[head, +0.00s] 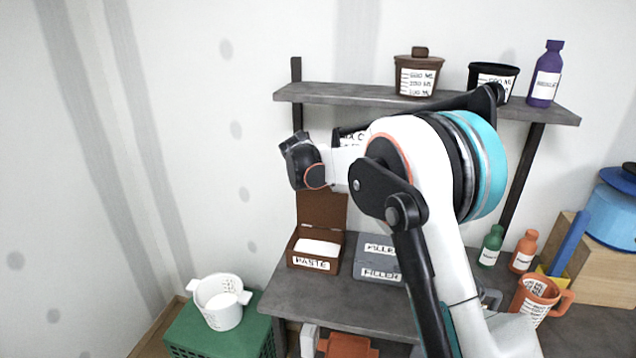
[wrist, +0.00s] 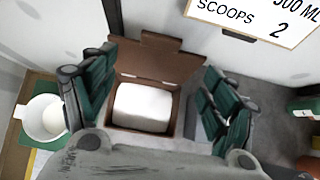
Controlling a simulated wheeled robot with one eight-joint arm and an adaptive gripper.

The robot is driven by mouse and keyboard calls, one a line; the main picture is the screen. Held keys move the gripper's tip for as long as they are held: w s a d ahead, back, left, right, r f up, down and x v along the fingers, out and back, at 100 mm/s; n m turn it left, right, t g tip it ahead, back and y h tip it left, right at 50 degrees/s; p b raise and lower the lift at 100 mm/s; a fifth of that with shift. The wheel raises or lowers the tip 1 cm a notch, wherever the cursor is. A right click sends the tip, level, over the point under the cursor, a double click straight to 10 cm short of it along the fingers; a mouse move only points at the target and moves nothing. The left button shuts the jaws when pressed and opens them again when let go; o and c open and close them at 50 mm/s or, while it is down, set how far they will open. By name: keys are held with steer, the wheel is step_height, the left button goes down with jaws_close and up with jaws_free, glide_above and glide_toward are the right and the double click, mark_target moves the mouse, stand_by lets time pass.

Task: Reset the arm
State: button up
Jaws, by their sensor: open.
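My arm is raised and bent in front of the shelf in the head view. The dark end of my arm (head: 300,162) points left, above the paste box, and its fingers cannot be made out there. In the wrist view my gripper (wrist: 155,92) is open, with its two green-padded fingers wide apart and nothing between them. Beyond them is the brown paste box (head: 319,214) with its lid up and a white block (wrist: 142,107) inside. My gripper appears apart from the box.
A grey filler box (head: 378,269) stands on the dark table (head: 350,307). A white bucket (head: 219,304) sits on a green crate (head: 185,330). The shelf (head: 345,93) holds containers and a purple bottle (head: 545,75). Bottles and an orange jug (head: 537,299) stand right. The left wall side is clear.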

steer(key=shift+s+a+r, duration=0.1)
steer(key=shift+s+r, duration=0.25)
steer(key=s+d+r+m+b, duration=0.1)
steer(key=s+d+r+m, duration=0.3)
steer(key=s, duration=0.4)
steer(key=s+d+r+m+g+y, duration=0.1)
steer(key=s+d+r+m, duration=0.15)
steer(key=s+m, duration=0.5)
steer(key=s+d+r+m+b, duration=0.1)
steer(key=s+d+r+m, duration=0.25)
steer(key=s, duration=0.55)
steer(key=s+d+f+m, duration=0.1)
steer(key=s+f+m, duration=0.2)
steer(key=s, duration=0.6)
steer(key=s+d+f+m+y+b, duration=0.1)
steer(key=s+f+m, duration=0.3)
steer(key=s+m, duration=0.4)
steer(key=s+d+f+m+b, duration=0.1)
steer(key=s+f+m, duration=0.3)
steer(key=s, duration=0.8)
steer(key=shift+d+m+g+y, duration=0.3)
steer(key=shift+d+m+y, duration=0.15)
steer(key=shift+m, duration=0.75)
